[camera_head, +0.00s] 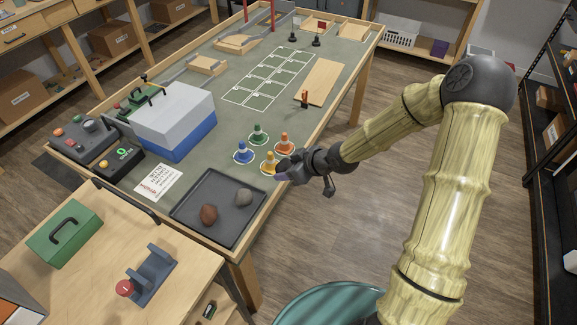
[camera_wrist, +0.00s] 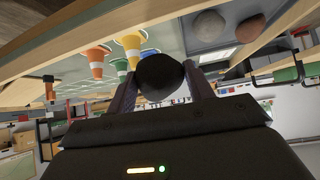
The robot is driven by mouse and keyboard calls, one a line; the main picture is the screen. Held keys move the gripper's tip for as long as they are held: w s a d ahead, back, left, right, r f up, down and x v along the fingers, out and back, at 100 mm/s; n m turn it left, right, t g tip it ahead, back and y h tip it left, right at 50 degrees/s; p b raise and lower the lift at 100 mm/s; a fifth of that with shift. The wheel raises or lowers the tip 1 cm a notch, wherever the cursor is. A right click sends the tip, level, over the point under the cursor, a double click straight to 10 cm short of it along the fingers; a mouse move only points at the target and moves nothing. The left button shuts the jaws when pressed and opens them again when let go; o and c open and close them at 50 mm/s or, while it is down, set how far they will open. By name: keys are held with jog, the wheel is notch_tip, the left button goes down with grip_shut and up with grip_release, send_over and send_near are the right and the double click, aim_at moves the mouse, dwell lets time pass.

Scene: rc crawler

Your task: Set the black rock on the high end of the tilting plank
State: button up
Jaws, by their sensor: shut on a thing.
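The black rock (camera_wrist: 160,72) is pinched between the two fingers of my gripper (camera_wrist: 162,88) in the wrist view. In the head view my gripper (camera_head: 285,177) is over the right edge of the green-topped table, beside the yellow cone; the rock cannot be made out there. A pale wooden board (camera_head: 320,80), which looks like the tilting plank, lies farther back near the table's right edge. A small orange-red piece (camera_head: 304,98) stands at its near left corner. I cannot tell which end is high. My gripper is well apart from this board.
Several cones, including an orange one (camera_head: 284,143) and a blue one (camera_head: 243,152), stand close by my gripper. A dark tray (camera_head: 178,205) holds a brown rock (camera_head: 208,214) and a grey rock (camera_head: 244,197). A white-and-blue box (camera_head: 175,118) stands left. White-outlined panels (camera_head: 262,85) lie mid-table.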

jog(key=shift+w+d+f+m, duration=0.15)
jog(key=shift+d+f+m, duration=0.15)
jog(key=shift+f, duration=0.3)
jog(key=shift+d+f+t, duration=0.25)
jog(key=shift+f+t, duration=0.05)
jog(key=shift+f, duration=0.05)
jog(key=s+d+f+m+t+h, duration=0.1)
jog(key=s+d+f+m+h, duration=0.2)
jog(key=d+f, duration=0.4)
jog(key=s+d+f+m+t+h, duration=0.2)
jog(key=d+f+m, duration=0.5)
jog(key=f, duration=1)
jog(key=s+h, duration=0.1)
jog(key=h, duration=0.1)
jog(key=shift+s+f+m+t+h, duration=0.2)
jog(key=shift+m+t+h, duration=0.1)
jog(key=shift+h, duration=0.1)
jog(key=shift+a, duration=0.1)
notch_tip(320, 180, up, 9)
jog(key=p, duration=0.9)
jog(key=shift+r, duration=0.15)
jog(key=shift+w, duration=0.15)
